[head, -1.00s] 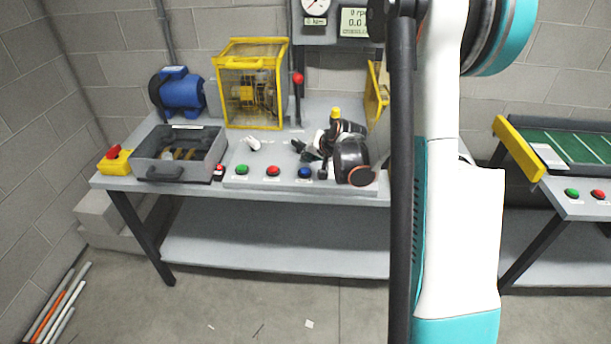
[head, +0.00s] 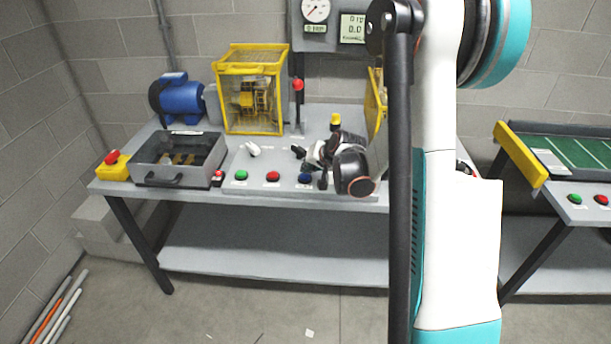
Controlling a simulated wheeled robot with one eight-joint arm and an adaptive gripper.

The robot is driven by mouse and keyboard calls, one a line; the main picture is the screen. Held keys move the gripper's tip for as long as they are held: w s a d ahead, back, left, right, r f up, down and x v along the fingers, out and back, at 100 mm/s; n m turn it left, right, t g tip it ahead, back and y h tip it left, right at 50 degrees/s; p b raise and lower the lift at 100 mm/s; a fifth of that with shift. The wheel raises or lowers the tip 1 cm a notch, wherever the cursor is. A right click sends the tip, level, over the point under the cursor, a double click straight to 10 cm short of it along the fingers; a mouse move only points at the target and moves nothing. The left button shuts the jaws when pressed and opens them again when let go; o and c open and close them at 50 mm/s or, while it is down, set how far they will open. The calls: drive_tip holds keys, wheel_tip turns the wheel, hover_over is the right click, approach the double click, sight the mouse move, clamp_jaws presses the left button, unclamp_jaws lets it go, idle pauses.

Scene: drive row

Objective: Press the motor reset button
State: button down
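A control panel (head: 255,160) lies on the front of the grey bench. Along its front edge sit a green button (head: 241,175), a red button (head: 272,176) and a blue button (head: 305,179). Their labels are too small to read, so I cannot tell which is the motor reset. My gripper (head: 302,157) is over the right part of the panel, just behind the blue button as seen here. Its dark wrist hides the panel's right end. The fingers are small and dark; whether they are open, or touch anything, I cannot tell.
Behind the panel stand a yellow guard cage (head: 251,90), a red-knobbed lever (head: 298,90) and a blue motor (head: 178,98). A grey open box (head: 178,160) and a yellow emergency-stop box (head: 114,166) are at left. A conveyor (head: 570,150) stands right.

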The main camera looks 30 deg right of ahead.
sight(308, 175)
drive_tip(key=shift+f, duration=0.15)
idle(0.5)
drive_tip(key=shift+f+b, duration=0.3)
drive_tip(key=shift+b, duration=0.15)
idle(0.3)
drive_tip(key=shift+r, duration=0.45)
drive_tip(key=shift+r, duration=0.1)
drive_tip(key=shift+r+p, duration=2.25)
drive_tip(key=shift+r, duration=0.7)
